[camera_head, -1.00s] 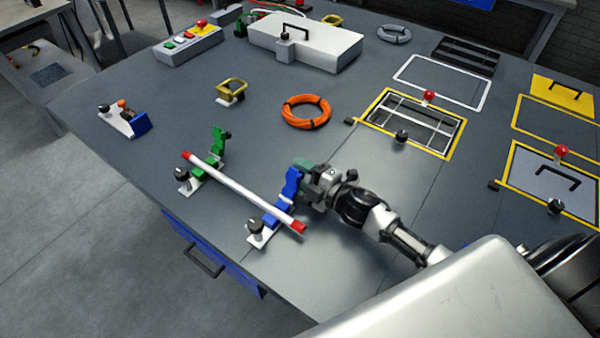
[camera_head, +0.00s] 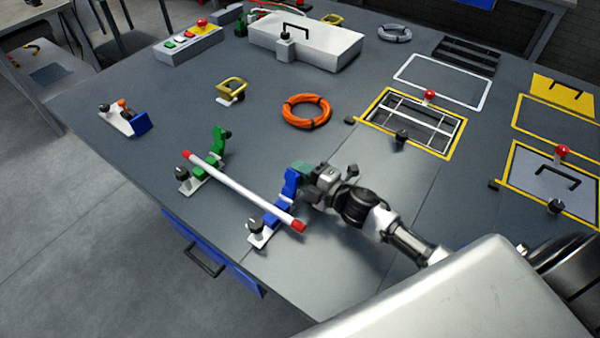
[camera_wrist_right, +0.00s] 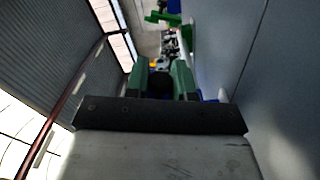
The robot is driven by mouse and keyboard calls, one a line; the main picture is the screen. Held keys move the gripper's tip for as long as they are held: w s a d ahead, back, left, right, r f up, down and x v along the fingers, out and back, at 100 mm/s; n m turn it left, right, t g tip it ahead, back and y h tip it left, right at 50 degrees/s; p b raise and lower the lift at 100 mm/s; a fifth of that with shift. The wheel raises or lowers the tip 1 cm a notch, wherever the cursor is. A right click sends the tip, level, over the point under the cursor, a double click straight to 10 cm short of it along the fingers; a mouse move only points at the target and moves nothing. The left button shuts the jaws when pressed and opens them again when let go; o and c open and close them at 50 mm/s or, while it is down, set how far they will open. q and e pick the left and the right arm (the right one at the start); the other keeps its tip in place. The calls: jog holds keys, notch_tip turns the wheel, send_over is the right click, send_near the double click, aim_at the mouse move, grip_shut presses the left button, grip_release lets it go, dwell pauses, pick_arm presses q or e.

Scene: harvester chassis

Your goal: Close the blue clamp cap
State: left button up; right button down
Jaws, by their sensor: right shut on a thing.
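The blue clamp cap (camera_head: 291,182) stands raised and tilted up at the back of the blue clamp (camera_head: 275,211), so the clamp is open at the top. A white rod (camera_head: 243,188) with red ends lies across this clamp and the green clamp (camera_head: 217,146). My right gripper (camera_head: 304,170) is at the upper end of the blue cap, on its right side. In the right wrist view its green fingers (camera_wrist_right: 160,82) are shut on a dark round knob, apparently the cap's. A little blue shows beside them. My left gripper is not in view.
An orange ring (camera_head: 306,112) lies behind the clamps. A yellow-framed grid panel (camera_head: 412,122) is set in the table to the right. A yellow bracket (camera_head: 231,89) and a small blue-and-white fixture (camera_head: 125,120) stand to the left. The table (camera_head: 170,155) is bare around the clamps.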

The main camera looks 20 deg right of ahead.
aim_at(298, 179)
jog(key=n, duration=0.1)
jog(key=a+r+n, duration=0.1)
jog(key=n, duration=0.1)
jog(key=shift+s+a+r+n, duration=0.2)
jog(key=shift+s+n, duration=0.1)
jog(key=shift+s, duration=0.1)
jog(key=shift+s+a+r+n, duration=0.15)
jog(key=shift+a+n, duration=0.05)
jog(key=shift+n, duration=0.4)
jog(key=shift+s+a+r+n, duration=0.15)
jog(key=shift+a+n, duration=0.05)
jog(key=shift+n, duration=0.4)
jog(key=c, duration=0.9)
grip_release()
jog(key=shift+c, duration=0.2)
jog(key=b+v, duration=0.3)
jog(key=v, duration=0.6)
jog(key=shift+s+d+f, duration=0.1)
jog(key=shift+s+d, duration=0.1)
jog(key=shift+s, duration=0.1)
jog(key=shift+s+d, duration=0.3)
jog(key=shift+s, duration=0.2)
